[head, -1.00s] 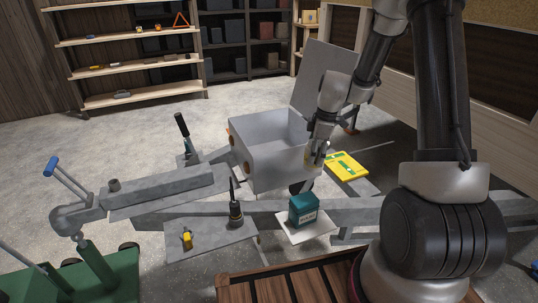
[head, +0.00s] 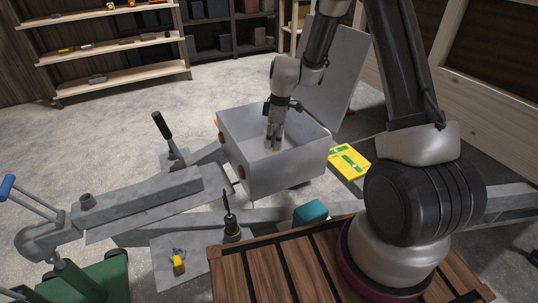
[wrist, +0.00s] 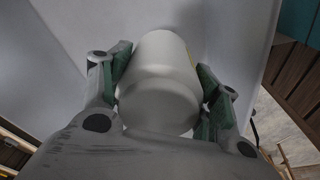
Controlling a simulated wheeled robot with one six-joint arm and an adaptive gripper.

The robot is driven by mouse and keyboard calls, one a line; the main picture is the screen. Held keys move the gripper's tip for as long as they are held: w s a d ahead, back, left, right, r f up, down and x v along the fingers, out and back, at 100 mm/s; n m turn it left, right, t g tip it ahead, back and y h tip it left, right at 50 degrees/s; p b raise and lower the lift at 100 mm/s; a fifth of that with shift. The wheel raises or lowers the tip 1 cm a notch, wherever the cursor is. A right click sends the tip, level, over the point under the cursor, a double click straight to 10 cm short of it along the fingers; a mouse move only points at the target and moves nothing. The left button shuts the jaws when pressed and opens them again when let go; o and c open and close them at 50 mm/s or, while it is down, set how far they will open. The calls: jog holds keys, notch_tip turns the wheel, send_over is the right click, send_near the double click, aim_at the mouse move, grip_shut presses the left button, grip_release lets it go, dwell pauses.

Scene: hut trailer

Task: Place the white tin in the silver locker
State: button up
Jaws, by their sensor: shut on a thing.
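The silver locker (head: 285,171) is an open grey box on the trailer frame, with its lid (head: 331,75) raised at the back right. My gripper (head: 273,143) points down inside the locker's opening. In the wrist view my gripper (wrist: 160,92) is shut on the white tin (wrist: 160,82), with a finger on each side of it. The locker's pale inner walls (wrist: 65,50) surround the tin there. In the head view the tin is mostly hidden by the fingers, and I cannot tell whether it touches the locker's floor.
A yellow case (head: 349,160) lies right of the locker. A teal canister (head: 311,212) stands in front of it. A dark upright tool (head: 231,222) and a small yellow object (head: 179,263) are on the near left plate. Wooden slats (head: 285,262) fill the front.

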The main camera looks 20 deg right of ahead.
aim_at(272, 150)
jog(key=shift+n, duration=0.3)
jog(key=f, duration=0.6)
jog(key=shift+w+a+f, duration=0.15)
jog(key=shift+w+a, duration=0.05)
jog(key=shift+a, duration=0.15)
jog(key=shift+f, duration=2.55)
jog(key=shift+f, duration=0.1)
jog(key=o, duration=1.3)
